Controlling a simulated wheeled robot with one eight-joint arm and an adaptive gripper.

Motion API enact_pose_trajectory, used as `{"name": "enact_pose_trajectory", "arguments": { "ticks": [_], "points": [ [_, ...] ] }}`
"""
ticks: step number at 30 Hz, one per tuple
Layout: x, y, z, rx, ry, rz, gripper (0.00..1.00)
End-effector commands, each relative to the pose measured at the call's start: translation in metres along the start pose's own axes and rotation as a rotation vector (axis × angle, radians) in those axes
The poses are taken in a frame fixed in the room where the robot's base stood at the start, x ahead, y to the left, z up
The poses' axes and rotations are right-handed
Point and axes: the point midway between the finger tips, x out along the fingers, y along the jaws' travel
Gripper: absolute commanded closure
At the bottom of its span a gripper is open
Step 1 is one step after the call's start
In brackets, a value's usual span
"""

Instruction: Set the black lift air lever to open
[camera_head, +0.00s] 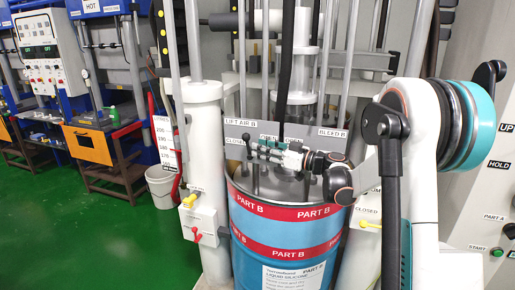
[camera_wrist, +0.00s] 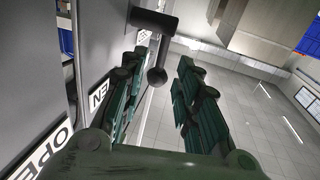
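The black lever (camera_wrist: 157,52) shows in the wrist view as a dark arm with a rounded end, standing out from a grey panel. My gripper (camera_wrist: 166,62) is open, and the lever's rounded end lies between its two green fingers in the picture. I see no clear contact. In the head view my gripper (camera_head: 252,147) is in front of the panel marked LIFT AIR B (camera_head: 240,123), between the CLOSE label (camera_head: 234,141) and the BLEED B label (camera_head: 331,133). It partly hides the OPEN label. The lever is hard to pick out there.
A blue drum (camera_head: 285,250) with red PART B bands stands below my gripper. A white column (camera_head: 205,150) with a yellow-handled valve is left of it. A black hose hangs behind my gripper. A white bucket (camera_head: 161,186) stands on the green floor.

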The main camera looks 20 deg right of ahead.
Motion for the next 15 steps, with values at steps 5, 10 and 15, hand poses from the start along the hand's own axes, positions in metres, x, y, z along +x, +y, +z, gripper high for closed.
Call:
{"name": "enact_pose_trajectory", "arguments": {
  "ticks": [5, 10, 15],
  "points": [
    [-0.039, 0.001, -0.001, 0.000, 0.001, 0.004, 0.71],
    [-0.071, 0.000, -0.002, 0.000, 0.002, 0.004, 0.71],
    [-0.090, -0.001, -0.002, 0.000, 0.003, 0.002, 0.71]
  ]
}}
